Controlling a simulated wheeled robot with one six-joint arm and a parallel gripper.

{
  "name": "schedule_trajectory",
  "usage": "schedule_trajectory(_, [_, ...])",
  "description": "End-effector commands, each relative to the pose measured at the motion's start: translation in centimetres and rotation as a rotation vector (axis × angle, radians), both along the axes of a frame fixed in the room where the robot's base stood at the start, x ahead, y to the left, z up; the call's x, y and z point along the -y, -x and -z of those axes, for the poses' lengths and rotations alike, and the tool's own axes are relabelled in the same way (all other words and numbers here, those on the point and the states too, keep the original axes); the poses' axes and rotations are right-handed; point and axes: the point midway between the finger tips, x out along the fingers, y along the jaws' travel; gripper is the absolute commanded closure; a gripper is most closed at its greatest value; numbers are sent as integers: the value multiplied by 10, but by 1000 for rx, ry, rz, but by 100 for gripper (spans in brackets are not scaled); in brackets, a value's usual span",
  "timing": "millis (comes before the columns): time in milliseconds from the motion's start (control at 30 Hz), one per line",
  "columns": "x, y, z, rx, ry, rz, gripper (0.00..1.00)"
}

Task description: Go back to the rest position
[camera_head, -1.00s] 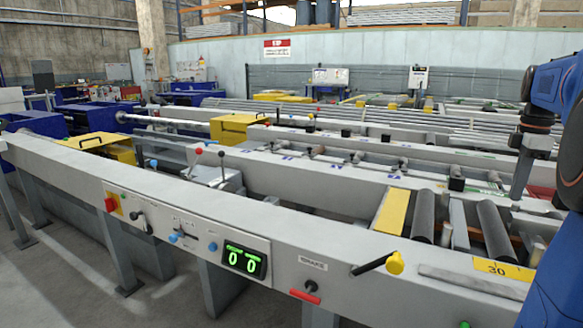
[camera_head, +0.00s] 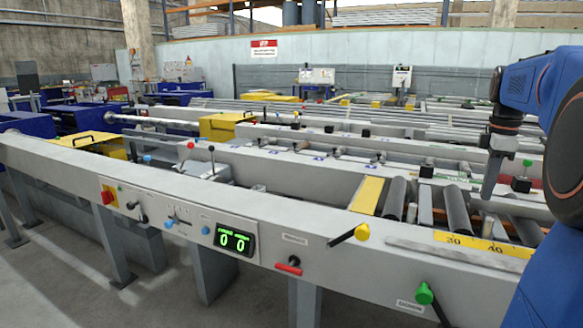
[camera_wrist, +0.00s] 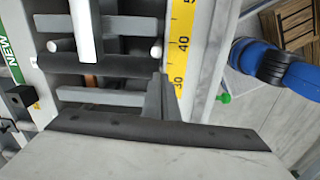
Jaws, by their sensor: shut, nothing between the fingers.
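My gripper (camera_head: 488,192) hangs at the right of the head view, at the end of my blue arm, with its fingers pointing down. It is shut and empty. It appears over the rollers of the runout table (camera_head: 330,262), apart from its front rail in the picture. In the wrist view the closed fingers (camera_wrist: 160,98) stand out beside the yellow measuring scale (camera_wrist: 181,45). The exact height of the fingers above the rollers cannot be told.
The front rail carries a display (camera_head: 235,239), a red handle (camera_head: 288,269), a yellow-knobbed lever (camera_head: 362,232) and a green-knobbed lever (camera_head: 424,293). Rollers (camera_head: 457,211) lie behind it. The floor (camera_head: 60,285) at lower left is clear. Wooden pallets (camera_wrist: 290,25) show in the wrist view.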

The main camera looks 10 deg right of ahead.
Motion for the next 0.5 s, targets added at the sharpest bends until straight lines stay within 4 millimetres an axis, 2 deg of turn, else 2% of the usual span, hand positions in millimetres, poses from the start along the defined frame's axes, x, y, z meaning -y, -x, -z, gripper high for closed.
schedule_trajectory(267, [-56, 9, 9, 44, 18, 100, 100])
schedule_trajectory(367, [-85, 16, 17, 70, 24, 158, 100])
schedule_trajectory(500, [-133, 33, 32, 121, 24, 263, 100])
